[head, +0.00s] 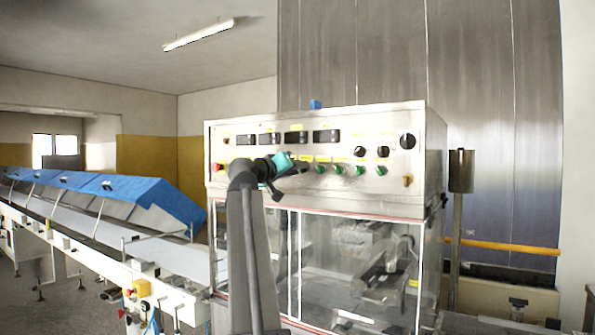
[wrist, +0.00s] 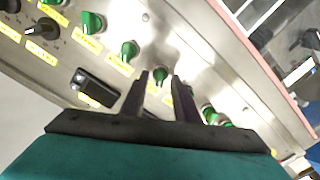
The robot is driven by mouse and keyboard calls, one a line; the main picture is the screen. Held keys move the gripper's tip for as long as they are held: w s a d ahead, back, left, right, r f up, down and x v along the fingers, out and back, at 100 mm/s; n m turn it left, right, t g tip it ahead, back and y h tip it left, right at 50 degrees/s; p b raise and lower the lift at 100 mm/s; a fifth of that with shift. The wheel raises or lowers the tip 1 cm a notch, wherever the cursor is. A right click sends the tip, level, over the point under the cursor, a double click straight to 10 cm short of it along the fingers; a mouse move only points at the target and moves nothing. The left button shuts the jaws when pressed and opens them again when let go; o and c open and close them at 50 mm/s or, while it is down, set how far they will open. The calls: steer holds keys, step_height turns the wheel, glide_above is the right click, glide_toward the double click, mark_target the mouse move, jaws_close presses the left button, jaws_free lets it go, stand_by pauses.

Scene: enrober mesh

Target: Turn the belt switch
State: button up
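The machine's control panel (head: 290,185) carries a row of green rotary switches, one of them near its right end (head: 381,171). I cannot read which label names the belt switch. My gripper (head: 297,165) is at the panel's front, by the left part of the green row, and partly hides it. In the wrist view my gripper (wrist: 161,76) has its two dark fingers apart, pointing at the panel. One green switch (wrist: 160,75) shows between the fingertips. I cannot tell whether the fingers touch it. Other green switches (wrist: 92,22) lie on both sides.
Black knobs (head: 408,141) sit at the panel's upper right, a red button (head: 217,167) at its left. Displays (head: 296,138) line the top. A clear guarded chamber (head: 350,265) is below. A conveyor (head: 150,248) with blue covers (head: 130,190) runs left.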

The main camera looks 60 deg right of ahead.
steer(key=a+b, duration=0.2)
steer(key=a, duration=1.1)
steer(key=shift+a, duration=0.1)
